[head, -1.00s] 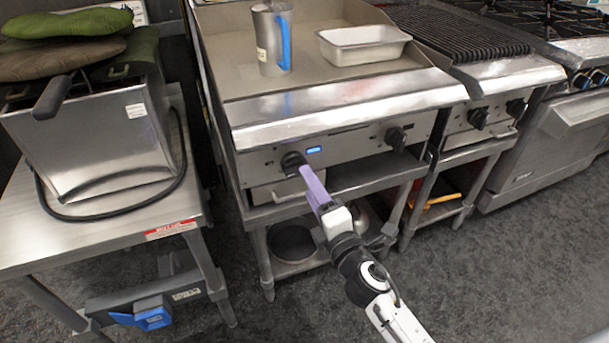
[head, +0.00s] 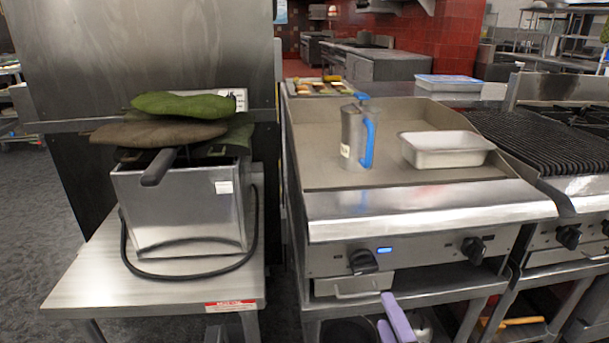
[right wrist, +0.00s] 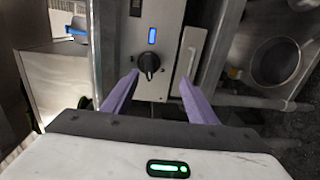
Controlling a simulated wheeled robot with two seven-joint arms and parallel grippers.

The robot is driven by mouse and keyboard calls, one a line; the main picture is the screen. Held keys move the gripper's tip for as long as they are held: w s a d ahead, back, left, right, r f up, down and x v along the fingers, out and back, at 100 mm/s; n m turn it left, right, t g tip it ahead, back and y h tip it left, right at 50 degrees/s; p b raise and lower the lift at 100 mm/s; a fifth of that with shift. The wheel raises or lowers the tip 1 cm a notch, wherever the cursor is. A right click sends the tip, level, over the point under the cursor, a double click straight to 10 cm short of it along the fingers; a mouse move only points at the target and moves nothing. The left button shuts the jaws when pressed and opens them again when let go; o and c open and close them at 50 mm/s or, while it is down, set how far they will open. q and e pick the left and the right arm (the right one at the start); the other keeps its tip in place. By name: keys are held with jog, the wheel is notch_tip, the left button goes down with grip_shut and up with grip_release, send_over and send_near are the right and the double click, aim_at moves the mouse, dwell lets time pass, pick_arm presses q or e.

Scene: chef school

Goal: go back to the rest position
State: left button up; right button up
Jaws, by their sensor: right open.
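My right gripper (head: 396,318) shows at the bottom edge of the head view, its purple fingers in front of and below the griddle's front panel. In the right wrist view its two fingers (right wrist: 160,95) are spread apart with nothing between them. The black left knob (right wrist: 149,65) of the griddle lies ahead of the fingers, apart from them, with a lit blue indicator beside it. The same knob (head: 363,262) shows in the head view. My left gripper is in neither view.
The griddle (head: 330,130) carries a metal jug with a blue handle (head: 356,140) and a steel pan (head: 446,149). A fryer (head: 185,205) with oven mitts stands on a steel table (head: 90,285) at left. A ribbed grill (head: 550,150) is at right.

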jog(key=s+a+f+m+g+p, duration=0.1)
jog(key=s+f+m+g+p, duration=0.1)
jog(key=s, duration=0.5)
jog(key=s+a+f+m+g+y+p, duration=0.1)
jog(key=s+a+f+m+g+p, duration=0.1)
jog(key=s+f+m, duration=0.4)
jog(key=s+a+f+m+g+y+p, duration=0.1)
jog(key=s+f+m+g+p, duration=0.1)
jog(key=s+m, duration=0.6)
jog(key=f+g, duration=0.1)
jog(key=g, duration=0.1)
jog(key=shift+a+f+g+p, duration=0.3)
jog(key=shift+f, duration=0.1)
jog(key=shift+s, duration=0.1)
